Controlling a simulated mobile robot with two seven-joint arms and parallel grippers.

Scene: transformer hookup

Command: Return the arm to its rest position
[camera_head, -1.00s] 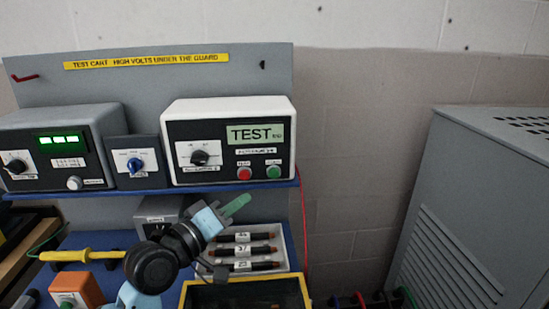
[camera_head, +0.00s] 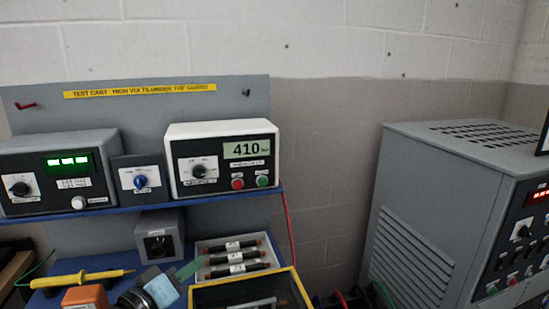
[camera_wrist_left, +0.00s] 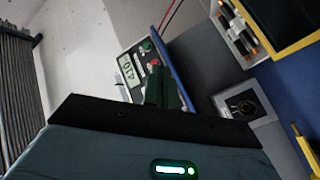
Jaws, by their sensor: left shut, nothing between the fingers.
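My left gripper (camera_head: 190,269) shows low in the head view, with pale blue and dark arm parts behind it and green fingers. It is shut with nothing held, in front of the lower shelf and just left of the fuse tray (camera_head: 203,247). In the left wrist view the shut green fingers (camera_wrist_left: 163,88) stand in front of the white-topped tester (camera_head: 222,160), whose screen reads 410. It also shows in the wrist view (camera_wrist_left: 126,68). My right gripper is not in view.
The test cart's blue shelf (camera_head: 100,212) carries instruments. Below are a grey socket box (camera_head: 160,237), a yellow probe (camera_head: 75,278), an orange block (camera_head: 84,297) and a yellow-rimmed bin (camera_head: 240,283). A grey cabinet (camera_head: 415,225) stands right; bare wall lies between.

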